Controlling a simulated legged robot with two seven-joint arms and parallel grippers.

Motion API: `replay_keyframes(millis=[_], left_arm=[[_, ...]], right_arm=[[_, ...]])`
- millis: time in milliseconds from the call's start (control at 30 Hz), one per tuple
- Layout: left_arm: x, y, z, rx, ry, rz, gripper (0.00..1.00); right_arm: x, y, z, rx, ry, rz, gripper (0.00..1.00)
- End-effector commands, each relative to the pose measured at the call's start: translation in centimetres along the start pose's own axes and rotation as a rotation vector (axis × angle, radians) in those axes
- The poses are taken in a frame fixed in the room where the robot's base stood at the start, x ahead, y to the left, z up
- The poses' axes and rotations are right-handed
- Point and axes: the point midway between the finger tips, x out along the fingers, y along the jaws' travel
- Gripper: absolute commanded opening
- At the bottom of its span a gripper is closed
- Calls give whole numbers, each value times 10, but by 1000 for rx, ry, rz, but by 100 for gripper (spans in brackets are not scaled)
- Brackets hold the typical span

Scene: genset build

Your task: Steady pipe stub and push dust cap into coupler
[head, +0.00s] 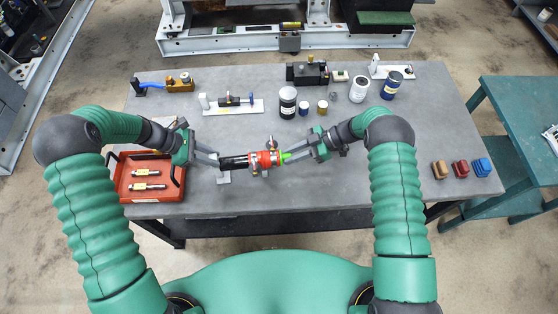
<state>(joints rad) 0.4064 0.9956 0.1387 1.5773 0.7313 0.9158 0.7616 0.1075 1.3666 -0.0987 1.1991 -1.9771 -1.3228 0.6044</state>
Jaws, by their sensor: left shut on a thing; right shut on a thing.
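A black pipe stub (234,163) lies about level above the front middle of the grey table. A red-orange coupler (264,160) with brassy fittings sits at its right end. A bright green dust cap (286,157) is at the coupler's right end; how deep it sits in the coupler is too small to tell. My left gripper (219,163) is shut on the pipe stub's left end. My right gripper (291,157) is shut on the dust cap from the right, in line with the coupler. A small grey support (224,178) shows below the stub.
A red tray (126,190) with two brass-ended parts stands at the left, close to my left arm. Jars and cans (288,103), a white fixture (236,107) and a black block (306,73) stand further back. Small coloured blocks (460,169) sit at the right.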

Motion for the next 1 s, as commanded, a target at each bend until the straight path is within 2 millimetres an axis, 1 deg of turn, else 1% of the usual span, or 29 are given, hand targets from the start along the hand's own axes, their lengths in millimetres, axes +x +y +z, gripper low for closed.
replay_keyframes(millis=[567, 600, 767, 800, 1000], left_arm=[[1, 0, 0, 0, -1, -1, 0], [1, 0, 0, 0, -1, -1, 0], [1, 0, 0, 0, -1, -1, 0], [1, 0, 0, 0, -1, -1, 0], [0, 0, 0, 0, -1, -1, 0]], right_arm=[[3, 0, -2, 0, 1, 0, 0], [3, 0, -2, 0, 2, 0, 25], [3, 0, -2, 0, 1, 0, 46], [3, 0, -2, 0, 1, 0, 47], [2, 0, -1, 0, 1, 0, 47]])
